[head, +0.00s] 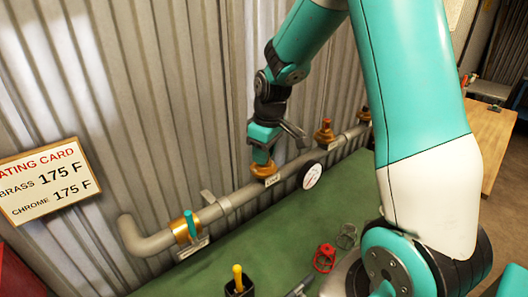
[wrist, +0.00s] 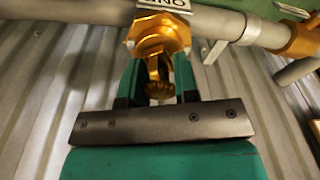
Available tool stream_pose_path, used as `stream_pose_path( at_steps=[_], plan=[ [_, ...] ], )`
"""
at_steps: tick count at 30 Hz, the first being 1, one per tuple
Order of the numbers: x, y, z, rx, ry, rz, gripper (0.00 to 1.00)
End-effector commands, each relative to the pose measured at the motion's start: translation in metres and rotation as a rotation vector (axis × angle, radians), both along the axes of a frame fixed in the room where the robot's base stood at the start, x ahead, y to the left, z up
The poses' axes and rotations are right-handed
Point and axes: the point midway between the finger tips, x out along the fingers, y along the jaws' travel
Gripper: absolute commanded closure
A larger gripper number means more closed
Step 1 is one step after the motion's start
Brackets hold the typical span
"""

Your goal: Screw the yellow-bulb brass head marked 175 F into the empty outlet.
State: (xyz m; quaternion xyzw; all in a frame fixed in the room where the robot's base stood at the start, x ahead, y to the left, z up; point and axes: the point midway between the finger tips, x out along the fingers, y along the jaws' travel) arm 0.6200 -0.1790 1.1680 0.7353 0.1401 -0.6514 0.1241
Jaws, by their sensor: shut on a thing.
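My gripper (head: 263,158) points down at a brass outlet (head: 262,171) on the grey pipe. In the wrist view its two green fingers (wrist: 157,85) are shut on a small brass head (wrist: 157,72). The head is in line with the gold hex collar of that outlet (wrist: 158,30) and appears to meet it. I cannot tell how far it is threaded in. The fingers hide its sides, and neither its bulb colour nor any 175 F marking is visible.
The pipe (head: 240,198) runs along a corrugated wall and carries a gauge (head: 312,175), a brass fitting with a teal lever (head: 188,228) and another brass head (head: 325,132). A rating card (head: 50,182) hangs left. A yellow-topped item (head: 237,275) and red item (head: 324,258) are on the green bench (head: 270,235).

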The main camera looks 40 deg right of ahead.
Motion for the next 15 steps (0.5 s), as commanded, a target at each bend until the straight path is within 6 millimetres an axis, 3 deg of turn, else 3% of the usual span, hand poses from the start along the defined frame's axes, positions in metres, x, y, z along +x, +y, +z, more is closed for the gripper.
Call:
stream_pose_path(
  at_steps=[4, 12, 15],
  plan=[
    [0.0013, -0.0001, 0.0025, -0.002, -0.005, -0.047, 1.0],
    [0.0015, 0.0007, 0.0026, -0.001, -0.007, -0.421, 1.0],
    [0.0016, 0.0004, 0.0022, -0.001, -0.007, -0.489, 1.0]
  ],
)
